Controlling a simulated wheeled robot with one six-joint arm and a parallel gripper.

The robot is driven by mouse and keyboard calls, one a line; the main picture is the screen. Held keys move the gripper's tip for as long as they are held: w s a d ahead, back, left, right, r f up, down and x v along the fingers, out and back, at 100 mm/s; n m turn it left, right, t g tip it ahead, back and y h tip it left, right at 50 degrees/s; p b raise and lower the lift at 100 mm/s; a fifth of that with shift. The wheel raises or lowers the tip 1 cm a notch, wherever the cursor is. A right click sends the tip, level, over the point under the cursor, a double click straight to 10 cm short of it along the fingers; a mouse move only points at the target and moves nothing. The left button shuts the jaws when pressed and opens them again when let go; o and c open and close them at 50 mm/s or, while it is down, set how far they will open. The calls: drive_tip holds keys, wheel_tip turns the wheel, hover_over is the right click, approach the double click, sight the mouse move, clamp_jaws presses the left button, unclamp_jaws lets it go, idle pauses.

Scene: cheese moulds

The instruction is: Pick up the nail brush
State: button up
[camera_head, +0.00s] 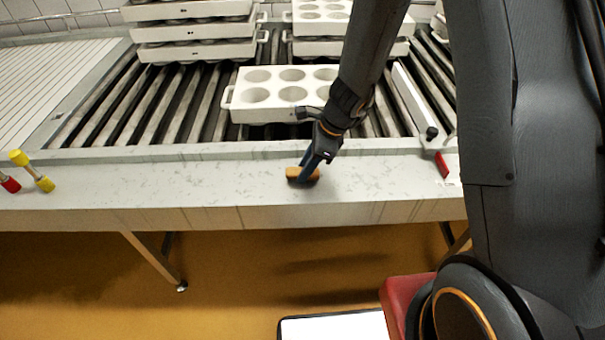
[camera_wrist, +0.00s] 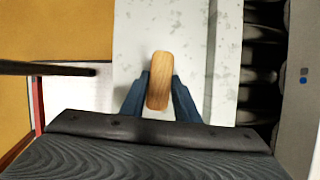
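The nail brush has a light wooden back and lies on the pale speckled ledge (camera_head: 110,185) in front of the rollers. In the head view the brush (camera_head: 296,174) is partly covered by a finger of my gripper (camera_head: 306,170). In the wrist view the brush (camera_wrist: 158,80) points away from me, and its underside is hidden. My gripper (camera_wrist: 159,84) reaches down to it, with one dark blue finger on each side. The fingers are very close to the brush. I cannot tell whether both touch it.
A white mould with round cups (camera_head: 285,95) sits on the rollers (camera_head: 185,105) behind my gripper. Stacked moulds (camera_head: 200,32) stand further back. Yellow-capped and red-capped items (camera_head: 32,172) are at the ledge's left. A red object (camera_head: 441,165) lies at the right. The ledge around the brush is clear.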

drive_tip(key=shift+c, duration=1.4)
drive_tip(key=shift+r, duration=0.1)
wheel_tip(320, 180, up, 10)
drive_tip(key=shift+o, duration=1.2)
drive_tip(key=shift+c, duration=0.5)
drive_tip(key=shift+s, duration=0.1)
